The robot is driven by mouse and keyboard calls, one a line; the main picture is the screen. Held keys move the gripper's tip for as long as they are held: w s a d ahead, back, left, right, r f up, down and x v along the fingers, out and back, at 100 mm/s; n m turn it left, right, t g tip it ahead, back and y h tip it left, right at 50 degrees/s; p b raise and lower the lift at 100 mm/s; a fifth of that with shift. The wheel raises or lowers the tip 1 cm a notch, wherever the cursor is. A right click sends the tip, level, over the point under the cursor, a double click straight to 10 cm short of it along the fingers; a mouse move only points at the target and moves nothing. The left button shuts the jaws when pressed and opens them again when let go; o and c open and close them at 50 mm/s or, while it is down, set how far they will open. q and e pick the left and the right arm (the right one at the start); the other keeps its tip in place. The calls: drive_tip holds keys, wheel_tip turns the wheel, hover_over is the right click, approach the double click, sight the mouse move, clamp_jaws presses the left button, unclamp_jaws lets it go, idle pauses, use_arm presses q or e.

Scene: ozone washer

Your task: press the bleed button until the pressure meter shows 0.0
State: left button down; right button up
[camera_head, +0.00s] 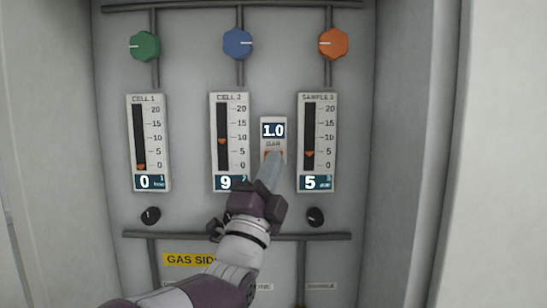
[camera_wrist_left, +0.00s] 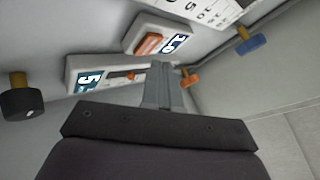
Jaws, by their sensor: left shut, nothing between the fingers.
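The pressure meter (camera_head: 273,130) is a small white unit on the grey panel, and its dark display reads 1.0 above a BAR label. It also shows, tilted, in the left wrist view (camera_wrist_left: 173,44). The orange-red bleed button (camera_wrist_left: 150,43) sits on the same unit, below the display. In the head view my left gripper (camera_head: 270,168) covers most of the button. My left gripper is shut and empty, its fingertips pointing at the panel. In the left wrist view its fingertips (camera_wrist_left: 161,68) lie close to the button; I cannot tell whether they touch it. My right gripper is not in view.
Flow meters CELL 1 (camera_head: 149,143), CELL 2 (camera_head: 223,120) and the sample one (camera_head: 327,140) flank the unit, reading 0, 9 and 5. Green (camera_head: 144,46), blue (camera_head: 237,43) and orange (camera_head: 333,43) knobs sit above. Black knobs (camera_head: 151,215) (camera_head: 316,216) sit below.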

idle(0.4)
use_arm(q)
drive_tip(key=shift+w+b, duration=0.35)
drive_tip(key=shift+w, duration=0.1)
drive_tip(key=shift+w, duration=0.35)
idle(0.7)
drive_tip(key=shift+s+b, duration=0.8)
drive_tip(key=shift+b, duration=0.3)
